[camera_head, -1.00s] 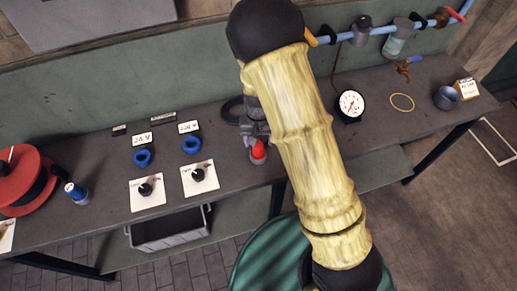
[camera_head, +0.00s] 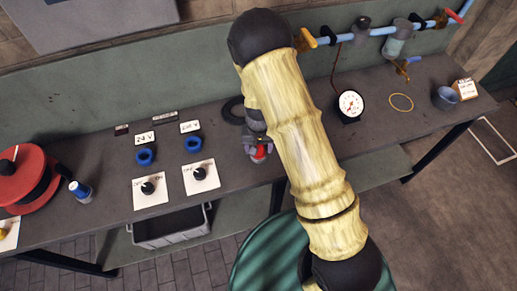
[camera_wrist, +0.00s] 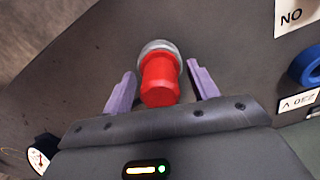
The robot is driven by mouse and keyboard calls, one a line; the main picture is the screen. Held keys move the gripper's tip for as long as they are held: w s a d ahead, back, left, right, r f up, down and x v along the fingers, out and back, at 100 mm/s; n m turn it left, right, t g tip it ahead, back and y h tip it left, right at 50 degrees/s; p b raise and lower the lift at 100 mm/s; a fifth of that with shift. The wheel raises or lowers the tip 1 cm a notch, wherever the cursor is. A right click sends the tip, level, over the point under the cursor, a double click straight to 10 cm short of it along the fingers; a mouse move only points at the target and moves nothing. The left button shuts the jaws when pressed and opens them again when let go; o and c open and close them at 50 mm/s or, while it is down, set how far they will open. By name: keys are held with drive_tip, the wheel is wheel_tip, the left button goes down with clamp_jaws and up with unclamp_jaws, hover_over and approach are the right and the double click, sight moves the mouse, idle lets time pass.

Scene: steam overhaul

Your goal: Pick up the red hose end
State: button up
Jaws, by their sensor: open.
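The red hose end (camera_wrist: 160,80) is a red cylinder with a silver-grey collar at its far end. In the wrist view it lies between the two purple fingers of my gripper (camera_wrist: 155,88), which are apart with a gap on each side of it. In the head view my gripper (camera_head: 258,148) is over the bench, partly hidden by my arm, and only a little of the red hose end (camera_head: 260,153) shows below it.
The grey bench (camera_head: 235,180) carries blue rings (camera_head: 193,144), switch plates (camera_head: 199,177), a red reel (camera_head: 22,180), a dark coil (camera_head: 233,110) and a dial gauge (camera_head: 350,105). A blue pipe (camera_head: 377,31) runs along the back wall. A grey crate (camera_head: 172,229) sits below.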

drive_tip(key=c, duration=0.9)
drive_tip(key=shift+r, duration=0.15)
drive_tip(key=shift+c, duration=0.2)
wheel_tip(320, 180, up, 10)
drive_tip(key=shift+f+b, duration=0.1)
drive_tip(key=shift+b, duration=0.8)
drive_tip(key=shift+f+b, duration=1.4)
drive_tip(key=shift+f, duration=0.7)
drive_tip(key=shift+w, duration=0.1)
